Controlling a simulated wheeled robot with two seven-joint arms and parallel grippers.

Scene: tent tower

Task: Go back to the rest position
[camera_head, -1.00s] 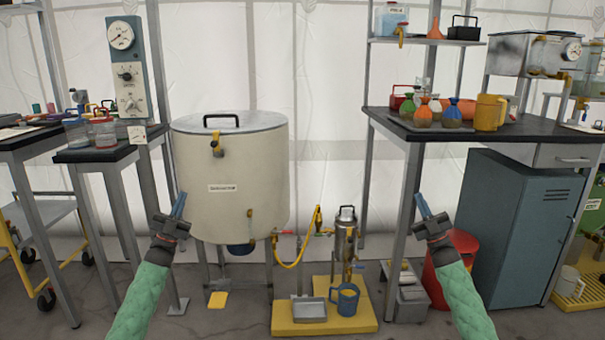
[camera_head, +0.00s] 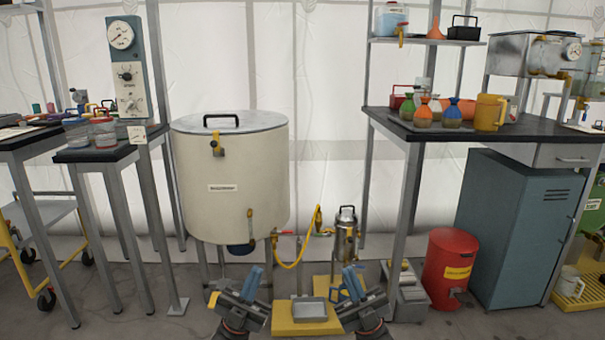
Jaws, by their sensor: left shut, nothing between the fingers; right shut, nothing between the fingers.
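My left gripper (camera_head: 252,284) is low in the view, in front of the yellow platform's left side, shut and empty. My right gripper (camera_head: 352,284) is low in the view, right of the left one, also shut and empty. Neither gripper holds anything.
A large cream tank (camera_head: 230,175) stands behind the grippers, with a steel canister (camera_head: 346,235) to its right. A red bin (camera_head: 450,268) and a blue cabinet (camera_head: 512,230) stand at right. A dark table (camera_head: 540,138) holds flasks and a yellow jug (camera_head: 490,112).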

